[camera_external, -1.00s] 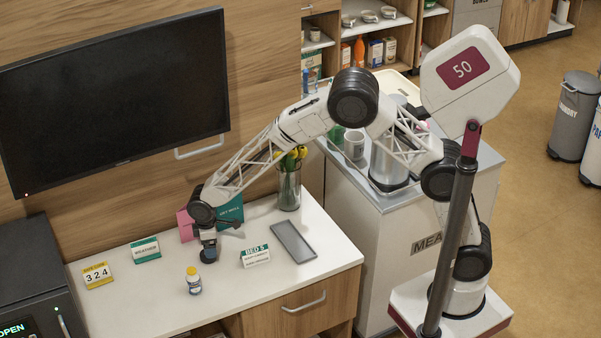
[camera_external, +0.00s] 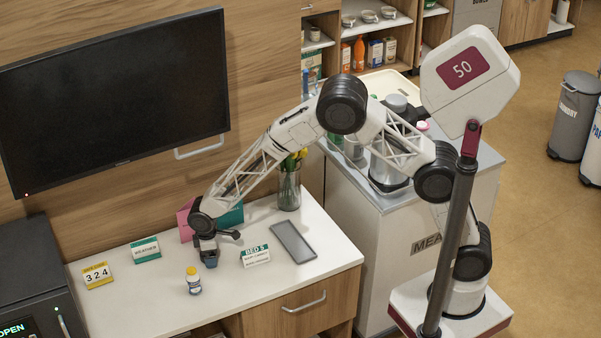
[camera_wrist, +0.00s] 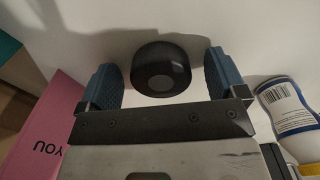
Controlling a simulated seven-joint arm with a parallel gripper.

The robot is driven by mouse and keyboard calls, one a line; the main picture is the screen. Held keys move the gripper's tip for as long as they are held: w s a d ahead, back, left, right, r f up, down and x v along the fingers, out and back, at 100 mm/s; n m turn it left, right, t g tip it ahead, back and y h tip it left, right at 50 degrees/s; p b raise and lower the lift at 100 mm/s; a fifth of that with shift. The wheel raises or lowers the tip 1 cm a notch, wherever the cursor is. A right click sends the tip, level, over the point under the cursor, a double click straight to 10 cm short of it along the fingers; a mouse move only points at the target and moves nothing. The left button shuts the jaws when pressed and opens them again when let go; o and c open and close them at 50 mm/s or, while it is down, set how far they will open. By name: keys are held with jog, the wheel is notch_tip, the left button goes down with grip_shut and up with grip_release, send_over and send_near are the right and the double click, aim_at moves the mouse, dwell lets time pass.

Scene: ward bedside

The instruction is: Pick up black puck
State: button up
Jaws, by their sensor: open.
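The black puck (camera_wrist: 160,72) shows in the wrist view, lying on the white counter between the two blue fingers of my gripper (camera_wrist: 163,82). A gap shows between the puck and each finger, so the jaws are open around it and not closed on it. In the external view my gripper (camera_external: 209,258) is low over the counter, behind the pill bottle. The puck cannot be made out in that view; my gripper hides it.
A pill bottle (camera_external: 193,281) stands close in front of my gripper; it also shows at right in the wrist view (camera_wrist: 292,112). A pink card (camera_wrist: 50,122) is at left. A "BED 5" sign (camera_external: 255,256), grey tray (camera_external: 293,242) and vase (camera_external: 289,188) stand to the right.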

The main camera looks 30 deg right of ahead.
jog(key=c, duration=1.2)
jog(key=shift+r, duration=0.1)
notch_tip(320, 180, up, 10)
dwell(0.6)
